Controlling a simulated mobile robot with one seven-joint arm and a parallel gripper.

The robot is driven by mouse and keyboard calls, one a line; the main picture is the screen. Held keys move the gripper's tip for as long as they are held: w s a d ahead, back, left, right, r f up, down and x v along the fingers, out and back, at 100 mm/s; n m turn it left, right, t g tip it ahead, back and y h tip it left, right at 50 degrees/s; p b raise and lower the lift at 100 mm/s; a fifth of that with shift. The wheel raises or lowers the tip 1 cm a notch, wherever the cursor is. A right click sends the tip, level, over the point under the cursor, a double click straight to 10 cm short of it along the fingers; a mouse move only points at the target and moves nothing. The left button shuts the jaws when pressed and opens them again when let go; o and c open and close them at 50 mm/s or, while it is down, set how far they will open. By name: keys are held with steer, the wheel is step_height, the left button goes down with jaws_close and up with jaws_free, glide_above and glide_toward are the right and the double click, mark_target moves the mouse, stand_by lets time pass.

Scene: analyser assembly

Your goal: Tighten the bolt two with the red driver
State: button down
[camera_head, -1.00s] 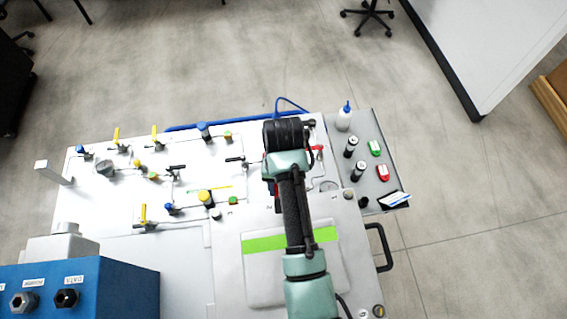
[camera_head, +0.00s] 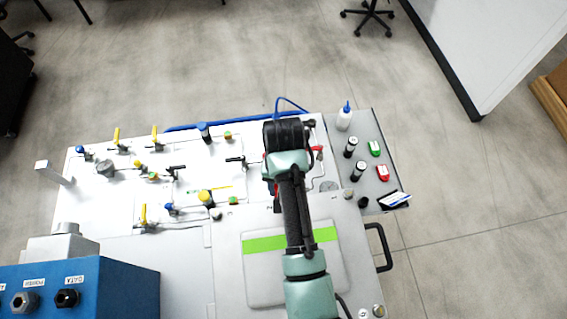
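My arm reaches over the white panel (camera_head: 225,258), and its black end (camera_head: 287,133) is above the panel's upper right part. I see this end from above and cannot make out the fingers, nor whether they hold anything. A small red part (camera_head: 318,150) shows just right of the arm's end. Another bit of red (camera_head: 274,188) shows at the arm's left edge. I cannot tell whether either belongs to the red driver. I cannot pick out bolt two; the arm hides part of the panel.
Yellow-handled and blue-capped valves (camera_head: 143,214) with thin tubes stand on the panel's left half. A grey side tray (camera_head: 372,125) holds a white bottle (camera_head: 344,117), dark cylinders, a green item (camera_head: 375,148) and a red item (camera_head: 383,172). A blue box (camera_head: 110,285) stands lower left.

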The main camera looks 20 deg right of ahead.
steer(key=shift+r+m+p, duration=0.25)
steer(key=shift+m+p, duration=0.4)
steer(key=shift+m, duration=0.55)
steer(key=m, duration=0.2)
steer(key=shift+f+m, duration=0.2)
steer(key=shift+m, duration=0.1)
steer(key=m, duration=0.8)
steer(key=shift+w, duration=0.1)
steer(key=m, duration=0.5)
steer(key=shift+c, duration=2.3)
jaws_free()
jaws_close()
